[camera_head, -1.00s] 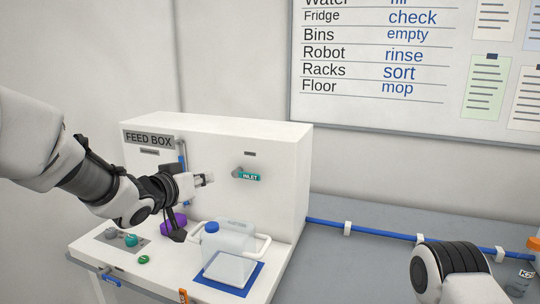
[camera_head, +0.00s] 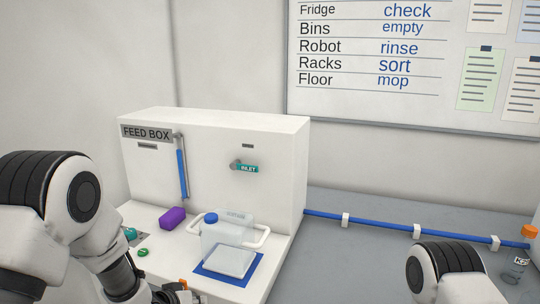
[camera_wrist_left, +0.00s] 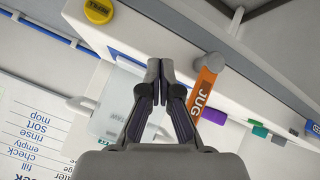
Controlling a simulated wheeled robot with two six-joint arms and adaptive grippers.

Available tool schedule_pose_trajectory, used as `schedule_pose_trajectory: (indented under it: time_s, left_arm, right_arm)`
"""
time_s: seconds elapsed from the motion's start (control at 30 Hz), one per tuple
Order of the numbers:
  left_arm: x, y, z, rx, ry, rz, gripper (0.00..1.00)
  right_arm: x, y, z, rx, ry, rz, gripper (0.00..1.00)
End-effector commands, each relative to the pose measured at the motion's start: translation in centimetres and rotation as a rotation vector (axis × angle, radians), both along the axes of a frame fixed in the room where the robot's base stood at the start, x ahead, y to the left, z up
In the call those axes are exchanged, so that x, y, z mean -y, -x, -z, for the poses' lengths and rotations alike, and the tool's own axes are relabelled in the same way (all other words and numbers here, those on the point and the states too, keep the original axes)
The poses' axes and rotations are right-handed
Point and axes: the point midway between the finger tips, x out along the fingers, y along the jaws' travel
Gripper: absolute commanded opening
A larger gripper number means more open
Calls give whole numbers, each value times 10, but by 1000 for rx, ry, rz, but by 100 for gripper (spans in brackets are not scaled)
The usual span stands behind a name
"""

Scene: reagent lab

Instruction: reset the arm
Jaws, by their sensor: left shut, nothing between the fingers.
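My left arm folds down at the lower left of the head view, with its dark wrist (camera_head: 120,280) near the bottom edge. My left gripper shows in the left wrist view with its two dark fingers (camera_wrist_left: 161,70) closed together and nothing between them. It points towards the edge of a white ledge, to the left of an orange JUG tag (camera_wrist_left: 205,84). In the head view the fingers are not clearly visible. My right gripper is out of view; only part of my right arm shows at the lower right.
The white feed box (camera_head: 220,135) stands on the left, with a clear jug (camera_head: 229,228), a blue-edged pad (camera_head: 220,278) and a purple block (camera_head: 172,218) at its front. A blue pipe (camera_head: 390,229) runs along the grey bench (camera_head: 350,265). A yellow knob (camera_wrist_left: 98,11) shows in the wrist view.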

Motion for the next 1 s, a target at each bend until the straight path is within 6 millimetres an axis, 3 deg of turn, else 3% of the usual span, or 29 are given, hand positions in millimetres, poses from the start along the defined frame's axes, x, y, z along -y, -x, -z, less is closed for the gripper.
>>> schedule_pose_trajectory:
  time_s: [0.03, 0.1, 0.17, 0.3, 0.4, 0.5, 0.57, 1.0]
  left_arm:
    - [-5, 27, 45, -89, -1, -21, 0]
    - [-12, 68, 95, -201, -12, -49, 0]
    - [-18, 108, 134, -298, -27, -71, 0]
    - [-35, 214, 203, -525, -94, -108, 0]
    - [-50, 293, 228, -678, -169, -113, 0]
    - [-66, 352, 222, -779, -274, -83, 0]
    - [-74, 365, 215, -789, -339, -36, 0]
    - [-76, 361, 216, -765, -379, 33, 0]
  right_arm:
    - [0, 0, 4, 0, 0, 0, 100]
    - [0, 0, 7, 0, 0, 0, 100]
    - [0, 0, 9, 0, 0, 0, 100]
    - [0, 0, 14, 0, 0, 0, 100]
    - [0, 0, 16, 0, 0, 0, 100]
    - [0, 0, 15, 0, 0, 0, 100]
    - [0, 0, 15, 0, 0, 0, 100]
    - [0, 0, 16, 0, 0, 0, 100]
